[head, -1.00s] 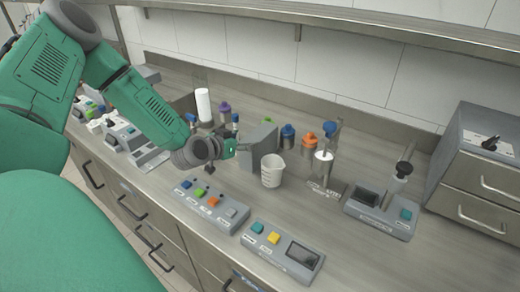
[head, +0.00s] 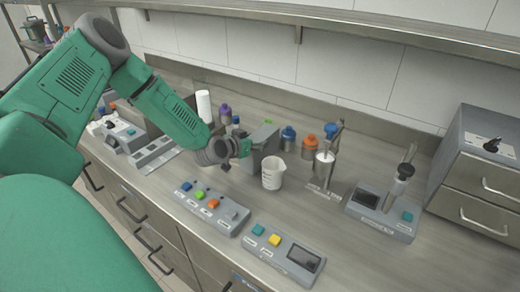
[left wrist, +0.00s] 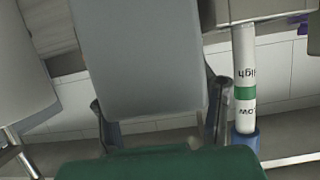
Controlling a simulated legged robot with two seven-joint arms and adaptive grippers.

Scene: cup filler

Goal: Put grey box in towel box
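In the left wrist view the grey box (left wrist: 140,60) fills the middle, with one finger of the left gripper (left wrist: 158,115) at each side edge. The fingers look close to the box sides, but I cannot tell whether they press on it. A dark grey panel (head: 188,101), partly behind my left arm, may be part of the towel box; I cannot tell. My right gripper is not in view.
The beaker (head: 273,172) is close in front of the box. Blue-capped (head: 288,139) and orange-capped (head: 309,147) bottles stand to its right. A button panel (head: 212,207) and a display panel (head: 281,250) lie in front. A drawer cabinet (head: 480,160) stands at the right.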

